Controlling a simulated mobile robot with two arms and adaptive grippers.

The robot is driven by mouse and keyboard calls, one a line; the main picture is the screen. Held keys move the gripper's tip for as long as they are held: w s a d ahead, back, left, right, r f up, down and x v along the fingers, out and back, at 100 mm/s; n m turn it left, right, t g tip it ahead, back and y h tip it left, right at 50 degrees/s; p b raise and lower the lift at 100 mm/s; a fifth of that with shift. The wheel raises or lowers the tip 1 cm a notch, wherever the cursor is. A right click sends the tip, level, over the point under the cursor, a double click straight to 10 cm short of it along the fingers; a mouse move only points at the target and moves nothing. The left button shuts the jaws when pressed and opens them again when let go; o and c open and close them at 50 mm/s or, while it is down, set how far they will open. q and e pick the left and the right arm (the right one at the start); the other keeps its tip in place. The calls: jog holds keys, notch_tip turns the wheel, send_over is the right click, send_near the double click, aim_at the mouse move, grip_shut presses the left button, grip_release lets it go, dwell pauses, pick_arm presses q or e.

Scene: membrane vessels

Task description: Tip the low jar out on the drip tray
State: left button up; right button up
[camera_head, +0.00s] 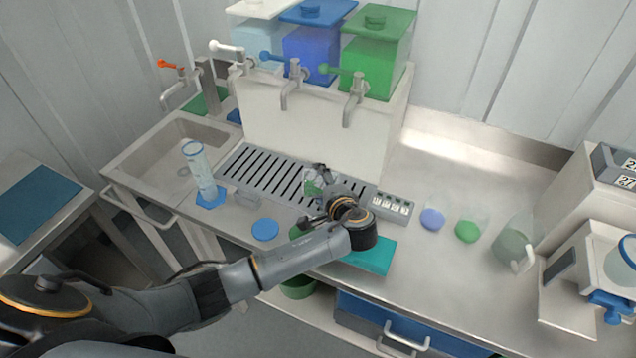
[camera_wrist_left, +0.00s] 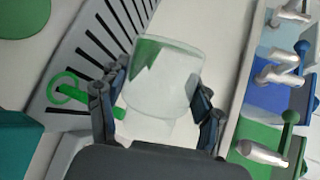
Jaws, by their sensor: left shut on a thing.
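My left gripper (camera_head: 325,185) is shut on a low clear jar (camera_head: 311,183) above the right part of the slotted drip tray (camera_head: 233,152). In the left wrist view the jar (camera_wrist_left: 160,95) sits between the two fingers (camera_wrist_left: 160,115), with a green patch at its upper left; I cannot tell whether this is liquid in it. It looks tilted. A green ring with a stem (camera_wrist_left: 68,88) shows beside it, over the tray's slots. The gripper and wrist hide part of the jar in the head view. My right gripper is not in view.
The tap housing (camera_head: 310,125) stands behind the tray. A tall clear vessel (camera_head: 198,165) stands at the tray's left. A blue disc (camera_head: 265,229) and a teal mat (camera_head: 372,257) lie in front. A number block (camera_head: 391,204) and a clear jug (camera_head: 513,242) are to the right.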

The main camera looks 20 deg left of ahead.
pick_arm(q)
jog(key=shift+w+d+r+m+y+p, duration=0.1)
jog(key=shift+d+r+m+y+p, duration=0.3)
jog(key=shift+r+m+y, duration=0.15)
jog(key=m+y, duration=0.1)
jog(key=d+r+m+y, duration=0.1)
jog(key=shift+w+m+t, duration=0.25)
jog(key=shift+m+t, duration=0.05)
jog(key=shift+m, duration=0.05)
jog(key=shift+s+d, duration=0.1)
dwell(0.7)
